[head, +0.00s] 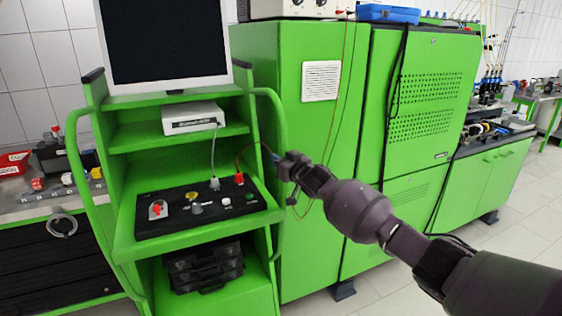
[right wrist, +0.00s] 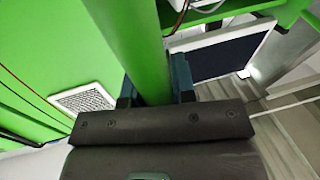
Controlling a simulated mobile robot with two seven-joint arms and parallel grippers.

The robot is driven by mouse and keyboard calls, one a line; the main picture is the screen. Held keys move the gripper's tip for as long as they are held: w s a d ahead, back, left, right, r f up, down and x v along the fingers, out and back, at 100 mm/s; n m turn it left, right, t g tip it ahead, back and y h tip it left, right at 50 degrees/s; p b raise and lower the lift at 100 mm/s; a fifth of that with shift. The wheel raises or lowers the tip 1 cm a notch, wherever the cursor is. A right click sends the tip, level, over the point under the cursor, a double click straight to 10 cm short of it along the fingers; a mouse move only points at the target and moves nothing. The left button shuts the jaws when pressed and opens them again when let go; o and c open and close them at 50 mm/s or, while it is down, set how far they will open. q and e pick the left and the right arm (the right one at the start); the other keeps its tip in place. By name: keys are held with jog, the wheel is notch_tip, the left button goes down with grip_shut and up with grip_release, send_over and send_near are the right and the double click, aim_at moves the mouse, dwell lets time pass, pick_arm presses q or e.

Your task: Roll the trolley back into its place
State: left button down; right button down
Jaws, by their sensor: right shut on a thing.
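The green trolley (head: 125,226) stands at the left of the head view, upright, with a monitor (head: 164,40) on top and a black control panel (head: 195,208) on its sloped shelf. A tubular green handle curves down each side. My right gripper (head: 278,160) is at the right handle (head: 274,112). In the right wrist view my right gripper (right wrist: 155,90) is shut around the green handle bar (right wrist: 132,38), a finger on each side. The trolley's wheels are out of the picture. My left gripper is not in view.
A tall green cabinet (head: 300,140) with a vented door (head: 425,95) stands close to the trolley's right side. A workbench (head: 50,205) with drawers stands close on its left. Thin cables hang by the cabinet. Tiled floor (head: 400,290) is clear at the lower right.

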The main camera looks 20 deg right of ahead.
jog(key=shift+w+r, duration=0.1)
jog(key=shift+r, duration=0.25)
jog(key=c, duration=1.4)
grip_release()
jog(key=o, duration=0.4)
jog(key=shift+w+f, duration=0.2)
jog(key=shift+o, duration=0.2)
jog(key=shift+s, duration=0.1)
jog(key=shift+s+f, duration=0.15)
jog(key=v, duration=1)
jog(key=shift+s+p, duration=0.25)
jog(key=shift+p, duration=0.1)
